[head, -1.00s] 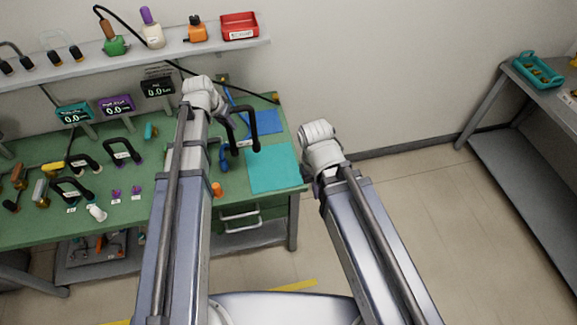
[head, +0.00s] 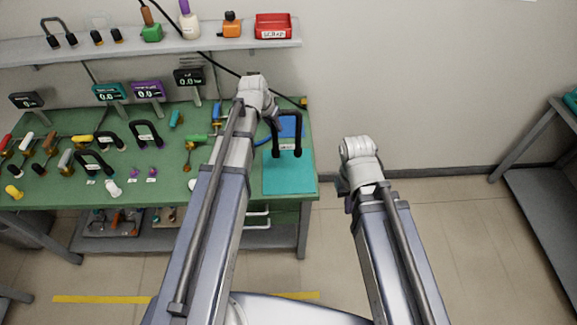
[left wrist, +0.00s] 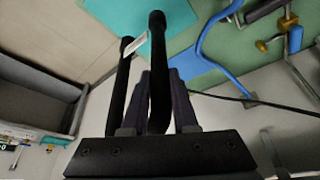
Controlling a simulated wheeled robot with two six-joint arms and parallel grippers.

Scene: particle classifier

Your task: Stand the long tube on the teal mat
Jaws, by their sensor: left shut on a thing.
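The long tube (head: 299,132) is a black inverted U with two legs and a white label. My left gripper (head: 273,121) is shut on it, and it stays upright with its leg ends down, over the back part of the teal mat (head: 290,180). I cannot tell whether the ends touch the mat. In the left wrist view the tube (left wrist: 158,75) runs between the fingers of my left gripper (left wrist: 158,85), its ends pointing towards the teal mat (left wrist: 178,40). My right gripper (head: 346,200) hangs right of the bench, its fingers mostly hidden.
The green bench (head: 150,180) carries several smaller tubes and tools on the left. A blue mat (head: 292,122) lies behind the teal one. Small displays (head: 190,77) stand at the back, below a shelf (head: 140,48). The front of the teal mat is clear.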

